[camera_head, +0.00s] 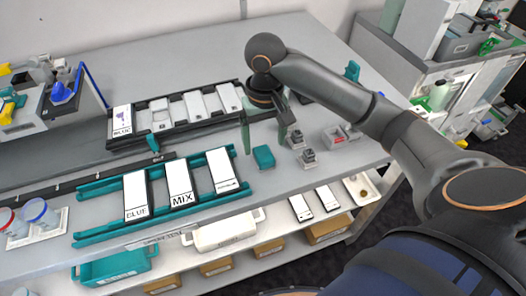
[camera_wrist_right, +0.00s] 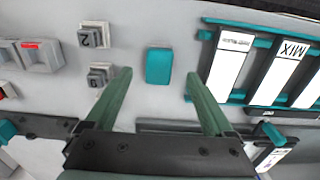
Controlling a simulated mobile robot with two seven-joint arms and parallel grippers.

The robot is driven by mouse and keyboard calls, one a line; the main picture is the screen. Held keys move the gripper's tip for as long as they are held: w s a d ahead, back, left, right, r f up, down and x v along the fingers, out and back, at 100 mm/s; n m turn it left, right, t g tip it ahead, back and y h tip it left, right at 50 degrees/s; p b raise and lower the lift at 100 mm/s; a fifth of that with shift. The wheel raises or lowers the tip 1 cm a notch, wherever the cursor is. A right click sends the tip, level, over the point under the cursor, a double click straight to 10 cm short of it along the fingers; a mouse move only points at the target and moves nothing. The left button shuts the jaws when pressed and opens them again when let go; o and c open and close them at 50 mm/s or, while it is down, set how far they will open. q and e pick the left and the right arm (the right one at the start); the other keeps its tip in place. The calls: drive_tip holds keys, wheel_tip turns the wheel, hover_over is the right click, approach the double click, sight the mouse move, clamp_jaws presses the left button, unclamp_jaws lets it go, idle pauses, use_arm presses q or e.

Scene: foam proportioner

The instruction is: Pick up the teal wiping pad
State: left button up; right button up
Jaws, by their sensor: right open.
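The teal wiping pad (camera_head: 264,157) is a small teal block lying on the grey table, right of the teal-railed rack. In the right wrist view the pad (camera_wrist_right: 159,66) lies ahead of the fingertips, roughly centred between them. My right gripper (camera_head: 264,143) is open and empty, with its green fingers pointing down beside and behind the pad in the head view. It also shows in the right wrist view (camera_wrist_right: 158,78), with the fingers spread apart. Nothing is between the fingers. My left gripper is not in view.
A rack with teal rails (camera_head: 90,187) holds panels, one marked MIX, left of the pad. A black rack (camera_head: 128,145) of white panels stands behind. Two small grey numbered blocks (camera_wrist_right: 94,36) sit close to the pad. A grey bin (camera_head: 334,138) stands farther right.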

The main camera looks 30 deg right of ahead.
sight(264, 153)
drive_tip(key=shift+w+d+f+b, duration=0.1)
drive_tip(key=shift+f+b, duration=0.1)
drive_tip(key=shift+f, duration=0.85)
drive_tip(key=shift+w+f+b, duration=0.15)
drive_tip(key=shift+f+b, duration=0.05)
drive_tip(key=shift+f, duration=0.8)
drive_tip(key=shift+w+d+f+b, duration=0.1)
drive_tip(key=shift+f+b, duration=0.1)
drive_tip(key=shift+f, duration=0.85)
drive_tip(key=shift+c, duration=0.3)
drive_tip(key=shift+r, duration=0.1)
clamp_jaws()
